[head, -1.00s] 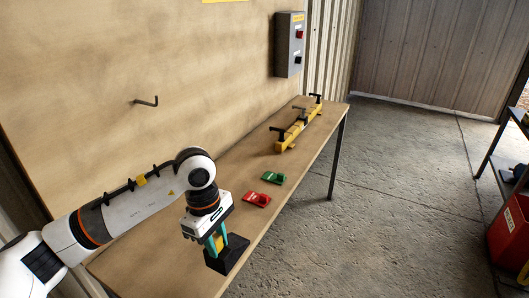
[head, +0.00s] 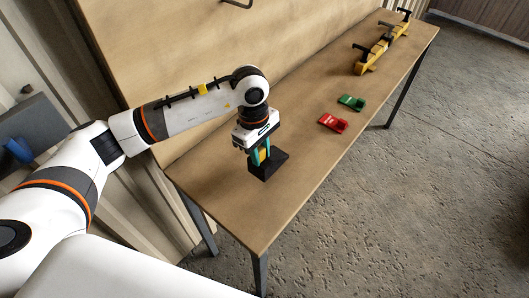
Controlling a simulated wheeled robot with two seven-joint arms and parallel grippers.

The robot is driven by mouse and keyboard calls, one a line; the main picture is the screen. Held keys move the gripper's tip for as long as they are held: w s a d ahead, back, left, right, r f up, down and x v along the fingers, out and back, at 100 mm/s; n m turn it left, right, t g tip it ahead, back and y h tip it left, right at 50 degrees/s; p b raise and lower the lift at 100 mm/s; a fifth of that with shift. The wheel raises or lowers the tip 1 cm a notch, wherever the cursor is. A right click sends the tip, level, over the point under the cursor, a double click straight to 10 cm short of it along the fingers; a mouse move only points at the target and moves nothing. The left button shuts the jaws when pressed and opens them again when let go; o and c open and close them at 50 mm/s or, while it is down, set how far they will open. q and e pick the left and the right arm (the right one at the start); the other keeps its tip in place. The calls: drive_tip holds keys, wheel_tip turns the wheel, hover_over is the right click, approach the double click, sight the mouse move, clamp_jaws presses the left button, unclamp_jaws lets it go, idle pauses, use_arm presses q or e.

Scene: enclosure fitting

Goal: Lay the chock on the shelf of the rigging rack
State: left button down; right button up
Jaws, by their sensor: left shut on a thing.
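The chock (head: 268,166) is a black wedge-like block with a yellow part, low over the wooden bench (head: 225,195) near its left end. My left gripper (head: 261,155) points down with its teal fingers shut on the chock's yellow part. I cannot tell whether the chock's underside touches the bench top or is just above it. My right gripper is not in view. No rigging rack shows clearly in the head view now.
A red tag-like piece (head: 333,123) and a green one (head: 351,102) lie on the bench to the right of the chock. A yellow bar with black handles (head: 376,54) lies farther back. The concrete floor (head: 400,210) to the right is clear.

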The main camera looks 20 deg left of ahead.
use_arm(q)
drive_tip(key=shift+a+f, duration=0.1)
drive_tip(key=shift+f, duration=0.5)
wheel_tip(320, 180, down, 3)
drive_tip(key=shift+f+p, duration=0.2)
drive_tip(key=shift+p, duration=0.3)
drive_tip(key=shift+f, duration=0.1)
drive_tip(key=c, duration=1.1)
unclamp_jaws()
drive_tip(key=shift+o, duration=0.2)
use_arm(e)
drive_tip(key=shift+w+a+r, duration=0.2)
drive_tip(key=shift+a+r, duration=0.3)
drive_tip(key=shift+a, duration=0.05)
